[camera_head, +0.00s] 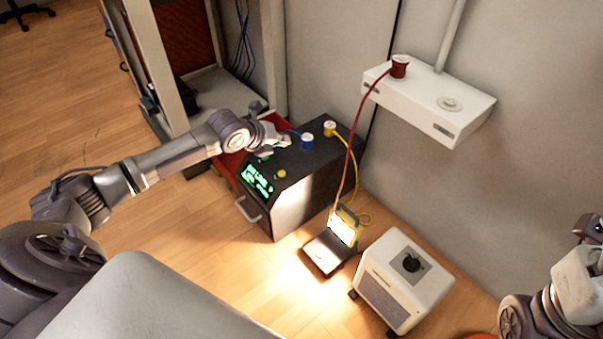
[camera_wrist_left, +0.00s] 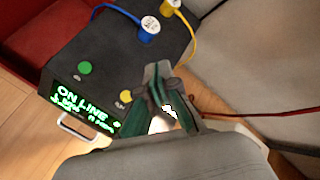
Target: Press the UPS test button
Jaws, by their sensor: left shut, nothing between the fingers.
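The UPS (camera_head: 318,180) is a dark box on the floor with a lit green "ON LINE" display (camera_head: 257,181). It also shows in the left wrist view (camera_wrist_left: 110,48). Its top has a green button (camera_wrist_left: 84,68) and a yellow button (camera_wrist_left: 126,96); small lettering beside the yellow one is hard to read. The yellow button also shows in the head view (camera_head: 282,174). My left gripper (camera_head: 284,141) is shut and empty, over the UPS top. In the left wrist view its fingertips (camera_wrist_left: 157,70) appear right of the yellow button; contact cannot be told. My right gripper (camera_head: 588,228) is at the right edge, its fingers unclear.
Blue (camera_head: 307,140) and yellow (camera_head: 330,128) plugs with cables stand at the back of the UPS top. A red cable (camera_head: 352,150) hangs from a white wall box (camera_head: 430,103). A lit work lamp (camera_head: 342,230) and a white wheeled unit (camera_head: 402,280) stand right of the UPS.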

